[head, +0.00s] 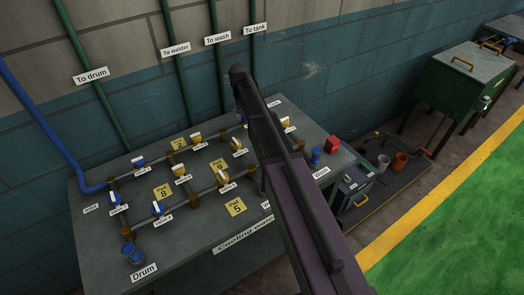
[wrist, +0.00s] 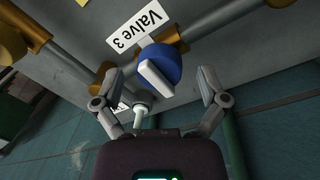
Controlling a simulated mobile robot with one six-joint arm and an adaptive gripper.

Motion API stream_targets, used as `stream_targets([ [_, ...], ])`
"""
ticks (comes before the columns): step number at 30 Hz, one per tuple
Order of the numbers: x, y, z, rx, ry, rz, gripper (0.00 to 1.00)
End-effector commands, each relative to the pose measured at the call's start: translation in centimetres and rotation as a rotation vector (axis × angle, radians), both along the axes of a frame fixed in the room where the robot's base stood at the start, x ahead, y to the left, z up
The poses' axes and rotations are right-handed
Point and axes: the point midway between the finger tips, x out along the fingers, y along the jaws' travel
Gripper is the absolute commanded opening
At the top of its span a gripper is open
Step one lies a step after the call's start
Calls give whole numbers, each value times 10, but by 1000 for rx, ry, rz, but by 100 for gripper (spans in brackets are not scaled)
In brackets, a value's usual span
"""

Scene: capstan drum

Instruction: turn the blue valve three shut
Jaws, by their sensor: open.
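In the wrist view, a round blue valve (wrist: 166,64) with a pale bar handle (wrist: 155,80) sits on a grey pipe (wrist: 210,21). The bar appears to lie across the pipe's line. A white label (wrist: 138,25) beside it reads "Valve 3", upside down in this view. My gripper (wrist: 159,75) is open, one finger on each side of the valve, with clear gaps and no visible contact. In the head view my arm covers part of the pipework and my gripper is hidden. Labels there are too small to tell which valve is number three.
The head view shows a grey bench (head: 195,258) with pipes and several blue and yellow valves, including a blue one (head: 158,208) at front. A red block (head: 332,144) stands at right. Green pipes (head: 176,75) climb the wall behind.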

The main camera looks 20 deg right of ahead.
Motion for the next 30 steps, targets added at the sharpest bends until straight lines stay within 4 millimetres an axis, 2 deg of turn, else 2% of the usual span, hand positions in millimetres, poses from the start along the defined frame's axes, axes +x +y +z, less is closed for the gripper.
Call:
stream_targets([
  [8, 0, 0, 0, 0, 0, 116, 92],
  [30, -1, 0, 0, 0, 0, 609, 92],
])
